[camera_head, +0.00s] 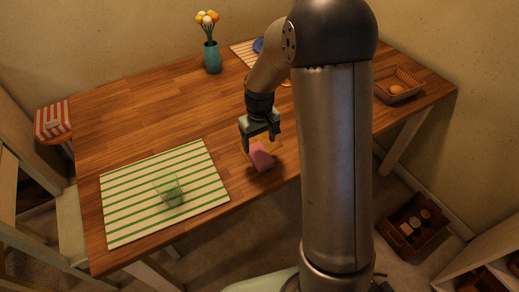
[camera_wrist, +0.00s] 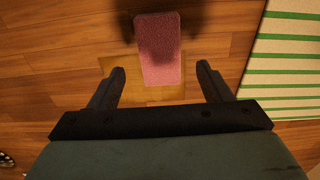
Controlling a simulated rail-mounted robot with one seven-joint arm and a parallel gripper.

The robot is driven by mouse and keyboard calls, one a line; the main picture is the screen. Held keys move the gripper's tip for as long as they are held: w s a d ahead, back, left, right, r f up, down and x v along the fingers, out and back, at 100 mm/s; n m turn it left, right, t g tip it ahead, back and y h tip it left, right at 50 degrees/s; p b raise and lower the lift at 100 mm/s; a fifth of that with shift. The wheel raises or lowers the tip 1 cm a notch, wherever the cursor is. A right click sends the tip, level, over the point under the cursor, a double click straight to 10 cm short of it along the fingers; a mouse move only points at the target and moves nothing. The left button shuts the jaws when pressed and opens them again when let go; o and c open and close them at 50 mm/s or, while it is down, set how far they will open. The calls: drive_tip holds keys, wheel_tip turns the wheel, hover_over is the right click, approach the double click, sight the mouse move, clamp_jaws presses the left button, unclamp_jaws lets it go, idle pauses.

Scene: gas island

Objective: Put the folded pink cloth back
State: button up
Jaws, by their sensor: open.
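The folded pink cloth (camera_head: 262,159) lies on the wooden table near its front edge, right of the striped mat. In the wrist view the cloth (camera_wrist: 160,58) is a narrow block with a dark shadow over part of it. Its near end overlaps a lighter yellowish square patch (camera_wrist: 130,93) on the table. My gripper (camera_head: 261,145) is open and empty, pointing down just above the cloth. In the wrist view its two fingers (camera_wrist: 161,70) stand on either side of the cloth's near end, with a gap on both sides.
A green-striped mat (camera_head: 130,185) bears a clear green glass (camera_head: 168,190). A teal flower vase (camera_head: 212,57) and a second striped mat (camera_head: 242,51) with a blue dish (camera_head: 258,45) stand at the back. A basket (camera_head: 398,86) is at right. The table's left middle is clear.

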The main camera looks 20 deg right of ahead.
sight(259, 154)
drive_tip(key=s+r+m, duration=0.1)
drive_tip(key=s+r, duration=0.8)
drive_tip(key=r, duration=0.2)
drive_tip(key=s+a+m, duration=0.1)
drive_tip(key=s, duration=1.4)
drive_tip(key=shift+s+m, duration=0.2)
drive_tip(key=shift+m, duration=0.2)
drive_tip(key=shift+r, duration=0.1)
